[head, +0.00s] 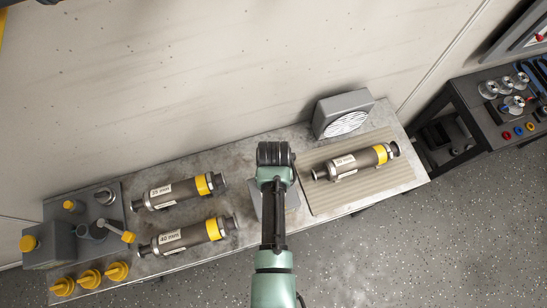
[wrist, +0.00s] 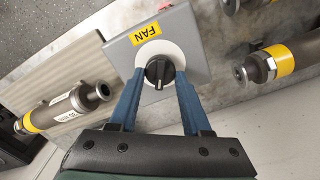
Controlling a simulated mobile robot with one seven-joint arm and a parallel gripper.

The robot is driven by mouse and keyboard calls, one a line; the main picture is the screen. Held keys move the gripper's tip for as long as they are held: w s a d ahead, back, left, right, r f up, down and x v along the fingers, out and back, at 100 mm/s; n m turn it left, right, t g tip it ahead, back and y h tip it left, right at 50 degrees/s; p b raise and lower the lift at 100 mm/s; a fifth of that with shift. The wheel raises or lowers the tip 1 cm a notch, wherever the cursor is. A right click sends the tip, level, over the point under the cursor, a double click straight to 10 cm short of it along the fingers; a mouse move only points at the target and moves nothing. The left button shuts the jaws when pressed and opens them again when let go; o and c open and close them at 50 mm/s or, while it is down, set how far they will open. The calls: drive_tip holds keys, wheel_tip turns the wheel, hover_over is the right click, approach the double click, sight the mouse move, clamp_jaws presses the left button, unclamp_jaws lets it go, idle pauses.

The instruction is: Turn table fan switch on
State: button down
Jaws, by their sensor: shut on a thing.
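The fan switch is a grey box (wrist: 185,40) with a yellow FAN label (wrist: 147,33), upside down in the wrist view. A black rotary knob (wrist: 159,73) sits on its pale round dial, with the white pointer mark toward the bottom of the picture. My gripper (wrist: 158,76) has its blue fingers on either side of the knob, shut on it. In the head view my arm covers most of the switch box. The table fan (head: 343,114) is a grey box with a white round grille, at the back right of the bench.
A labelled cylinder (head: 350,162) lies on a ribbed mat (head: 400,181) at the right. Two more cylinders, 25 mm (head: 178,191) and 40 mm (head: 186,236), lie to the left. Grey containers with yellow caps (head: 48,245) stand at the far left. A wall runs behind the bench.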

idle(0.5)
drive_tip(key=shift+c, duration=1.8)
unclamp_jaws()
wheel_tip(320, 180, up, 13)
drive_tip(key=b, duration=0.1)
drive_tip(key=shift+b, duration=0.35)
